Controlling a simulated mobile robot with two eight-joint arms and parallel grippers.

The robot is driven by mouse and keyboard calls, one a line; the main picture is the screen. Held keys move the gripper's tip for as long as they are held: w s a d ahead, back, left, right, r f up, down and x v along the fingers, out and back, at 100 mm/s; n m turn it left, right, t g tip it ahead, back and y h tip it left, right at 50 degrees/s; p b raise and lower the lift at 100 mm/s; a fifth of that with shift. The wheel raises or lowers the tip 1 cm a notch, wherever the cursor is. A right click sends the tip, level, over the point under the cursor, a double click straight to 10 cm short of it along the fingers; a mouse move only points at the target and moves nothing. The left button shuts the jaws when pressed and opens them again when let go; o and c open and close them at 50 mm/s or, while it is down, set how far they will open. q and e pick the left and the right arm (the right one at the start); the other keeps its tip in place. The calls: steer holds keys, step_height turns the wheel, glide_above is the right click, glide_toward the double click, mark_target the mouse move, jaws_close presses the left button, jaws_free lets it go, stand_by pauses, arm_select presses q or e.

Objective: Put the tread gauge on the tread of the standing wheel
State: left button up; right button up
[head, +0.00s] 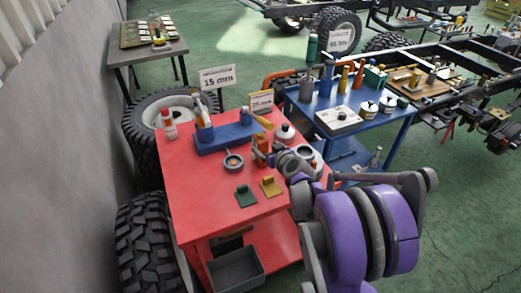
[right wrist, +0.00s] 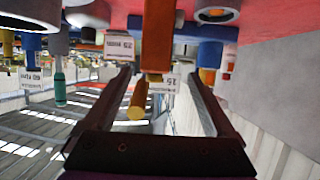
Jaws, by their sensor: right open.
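The standing wheel (head: 147,243) is at the lower left of the head view, upright between wall and red table, its knobbly black tread visible. A small orange upright piece (head: 260,144) on the red table may be the tread gauge; I cannot tell for sure. My right gripper (head: 270,152) reaches over the table's right part, close to this piece. In the right wrist view my right gripper (right wrist: 161,72) is open, with an orange post (right wrist: 157,35) and a yellow rod (right wrist: 138,105) showing between its fingers. Contact is not visible. My left gripper is out of view.
The red table (head: 195,190) carries a blue block (head: 225,137), a white-and-red bottle (head: 169,124), a grey ring (head: 233,163), and green (head: 245,196) and yellow (head: 270,186) pieces. A blue cart (head: 385,135) stands right. The table's front left is clear.

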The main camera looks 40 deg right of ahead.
mark_target(260, 141)
steer(key=x, duration=0.8)
steer(key=shift+s+d+f, duration=0.1)
steer(key=shift+d+f, duration=0.05)
steer(key=shift+d, duration=0.15)
steer(key=shift+s, duration=0.1)
jaws_close()
